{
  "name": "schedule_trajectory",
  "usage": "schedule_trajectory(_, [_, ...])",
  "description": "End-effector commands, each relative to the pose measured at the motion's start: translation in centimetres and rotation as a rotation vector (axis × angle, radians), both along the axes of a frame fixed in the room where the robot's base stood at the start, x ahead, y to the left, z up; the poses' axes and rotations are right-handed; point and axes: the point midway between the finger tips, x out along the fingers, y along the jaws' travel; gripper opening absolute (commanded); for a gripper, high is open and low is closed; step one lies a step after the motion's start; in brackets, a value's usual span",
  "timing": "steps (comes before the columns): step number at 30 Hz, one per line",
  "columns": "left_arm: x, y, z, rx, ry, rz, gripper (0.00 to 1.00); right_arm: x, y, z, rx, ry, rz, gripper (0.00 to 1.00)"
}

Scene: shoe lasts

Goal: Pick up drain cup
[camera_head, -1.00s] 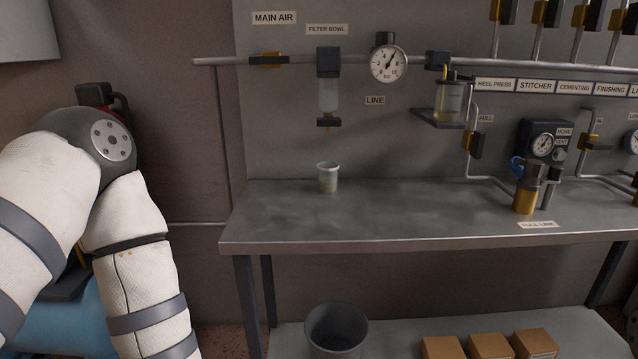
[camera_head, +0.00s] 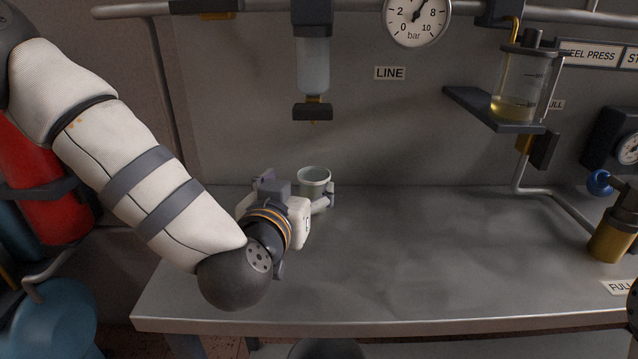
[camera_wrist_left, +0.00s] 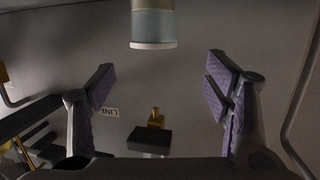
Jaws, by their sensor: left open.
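The drain cup (camera_head: 314,178), a small pale grey-green cup with a light rim, stands upright on the grey bench under the filter bowl. My left gripper (camera_head: 298,192) is low over the bench, just in front of the cup, and hides its lower part. The left wrist view is upside down. There the left gripper (camera_wrist_left: 165,88) is open and empty, its purple-padded fingers spread wide. The cup (camera_wrist_left: 153,25) shows at the top, sideways between the two fingers.
The filter bowl (camera_head: 313,65) with its dark drain valve (camera_head: 313,110) hangs above the cup. A jar of yellow liquid (camera_head: 517,95) sits on a wall shelf at right. A brass and dark fitting (camera_head: 612,235) stands farther right. The bench (camera_head: 430,260) between is clear.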

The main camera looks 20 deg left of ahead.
Motion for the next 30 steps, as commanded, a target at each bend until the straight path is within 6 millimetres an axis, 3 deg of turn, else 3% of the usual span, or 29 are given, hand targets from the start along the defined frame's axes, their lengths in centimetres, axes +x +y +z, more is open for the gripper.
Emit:
schedule_trajectory(1, [1.2,0.2,-1.1,-0.002,0.012,0.003,0.71,-0.6,0.0,-0.6,0.000,0.022,0.000,0.40])
schedule_trajectory(15, [8.6,-0.1,-2.6,-0.001,0.010,0.001,0.71,-2.1,0.0,-2.1,0.000,0.073,0.001,0.40])
schedule_trajectory(23, [9.0,-0.1,-2.3,0.000,0.006,-0.001,0.71,-2.0,0.0,-2.1,0.000,0.071,0.002,0.40])
schedule_trajectory(30, [9.0,0.0,-2.3,0.000,0.006,-0.001,0.18,-2.0,0.0,-2.1,0.000,0.071,0.002,0.40])
